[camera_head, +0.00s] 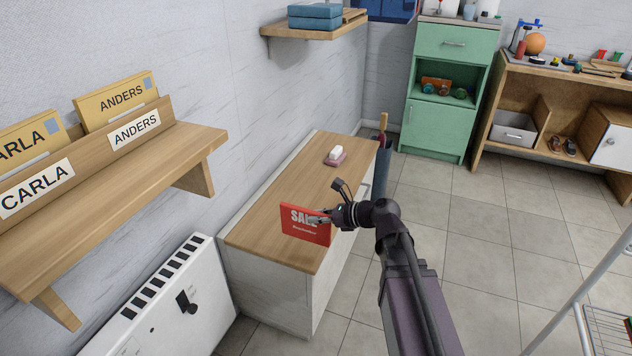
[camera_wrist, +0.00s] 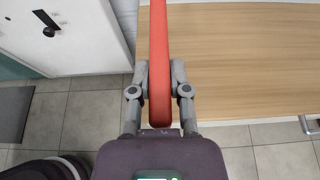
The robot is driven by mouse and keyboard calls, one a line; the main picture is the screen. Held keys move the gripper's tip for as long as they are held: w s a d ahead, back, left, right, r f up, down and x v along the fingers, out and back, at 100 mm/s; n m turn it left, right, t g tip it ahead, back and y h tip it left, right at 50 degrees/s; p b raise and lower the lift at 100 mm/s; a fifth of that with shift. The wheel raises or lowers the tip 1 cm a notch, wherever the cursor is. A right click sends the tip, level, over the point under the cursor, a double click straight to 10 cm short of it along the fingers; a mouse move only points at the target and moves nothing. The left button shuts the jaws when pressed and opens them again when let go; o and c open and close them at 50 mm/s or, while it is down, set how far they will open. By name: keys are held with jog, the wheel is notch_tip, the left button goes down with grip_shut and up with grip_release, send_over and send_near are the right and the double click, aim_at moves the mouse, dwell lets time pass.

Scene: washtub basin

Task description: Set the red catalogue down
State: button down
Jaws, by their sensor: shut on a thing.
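The red catalogue (camera_head: 303,225) has white "SALE" lettering and is held upright at the near part of a wooden-topped cabinet (camera_head: 300,172). My gripper (camera_head: 322,220) is shut on its right edge. In the wrist view the catalogue (camera_wrist: 160,60) is a thin red strip seen edge-on, with the gripper fingers (camera_wrist: 160,88) pressed on both sides. The wooden top (camera_wrist: 245,60) lies below it in that view. I cannot tell whether the catalogue's lower edge touches the top.
A pink soap dish (camera_head: 335,158) with a white bar sits farther back on the cabinet top. The top between is clear. A white heater (camera_head: 165,305) stands at the near left, below a wall shelf (camera_head: 120,200) with name-labelled folders.

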jog(key=shift+s+a, duration=0.1)
jog(key=shift+a, duration=0.15)
jog(key=w+a+f+b, duration=0.1)
jog(key=w, duration=1.5)
jog(key=shift+a+f, duration=0.2)
jog(key=shift+f, duration=0.05)
jog(key=shift+f+b, duration=0.1)
jog(key=shift+b, duration=0.2)
jog(key=shift+f+b, duration=1.65)
jog(key=shift+b, duration=0.05)
jog(key=shift+f, duration=0.2)
jog(key=c, duration=0.6)
grip_release()
jog(key=shift+r, duration=0.1)
